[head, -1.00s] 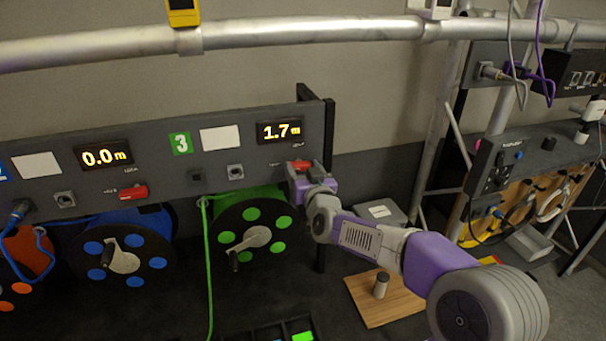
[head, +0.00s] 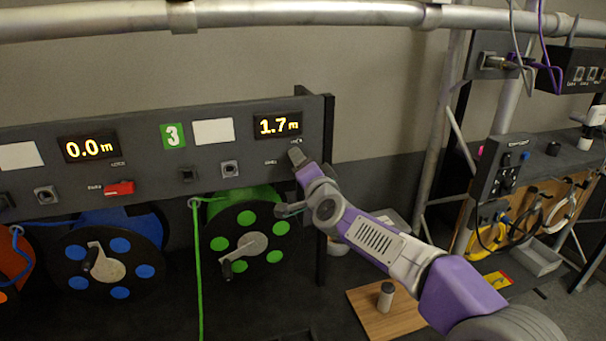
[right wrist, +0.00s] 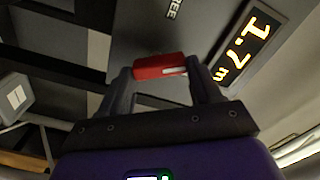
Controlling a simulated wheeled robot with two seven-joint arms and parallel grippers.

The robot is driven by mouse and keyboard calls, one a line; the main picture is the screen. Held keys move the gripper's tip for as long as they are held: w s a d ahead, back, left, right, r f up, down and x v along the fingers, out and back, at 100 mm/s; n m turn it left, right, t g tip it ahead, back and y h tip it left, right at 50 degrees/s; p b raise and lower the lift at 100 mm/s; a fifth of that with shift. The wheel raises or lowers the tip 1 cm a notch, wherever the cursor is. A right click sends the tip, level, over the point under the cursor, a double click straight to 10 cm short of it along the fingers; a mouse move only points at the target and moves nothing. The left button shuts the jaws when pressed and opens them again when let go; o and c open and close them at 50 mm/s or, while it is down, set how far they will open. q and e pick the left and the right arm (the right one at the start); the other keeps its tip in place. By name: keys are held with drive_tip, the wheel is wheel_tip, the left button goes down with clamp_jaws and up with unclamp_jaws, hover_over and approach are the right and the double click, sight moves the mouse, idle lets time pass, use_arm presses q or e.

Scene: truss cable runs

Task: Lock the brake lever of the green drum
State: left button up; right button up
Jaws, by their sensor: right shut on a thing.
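The green drum (head: 268,241) hangs under panel 3, with a green cable running down at its left. Its red brake lever (right wrist: 158,66) shows in the right wrist view, between the fingers of my right gripper (right wrist: 163,76), which is shut on it. In the head view my right gripper (head: 297,157) is at the panel below the 1.7 m display (head: 278,126) and hides the lever. Part of a "FREE" label (right wrist: 174,9) shows beside the lever in the wrist view. A small label (head: 297,141) sits above the gripper. My left gripper is out of view.
The blue drum (head: 112,262) with its own red lever (head: 119,188) is to the left. A black post (head: 325,190) stands just right of the green drum. A wooden board with a small cylinder (head: 385,296) lies below my right arm. A truss pipe (head: 300,17) crosses above.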

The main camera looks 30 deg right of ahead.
drive_tip(key=shift+d+f+m+b, duration=0.15)
drive_tip(key=shift+m+b, duration=1.05)
drive_tip(key=shift+m, duration=2)
drive_tip(key=o, duration=1.1)
drive_tip(key=shift+c, duration=0.2)
drive_tip(key=shift+s, duration=0.1)
drive_tip(key=v, duration=0.7)
drive_tip(key=shift+s, duration=0.25)
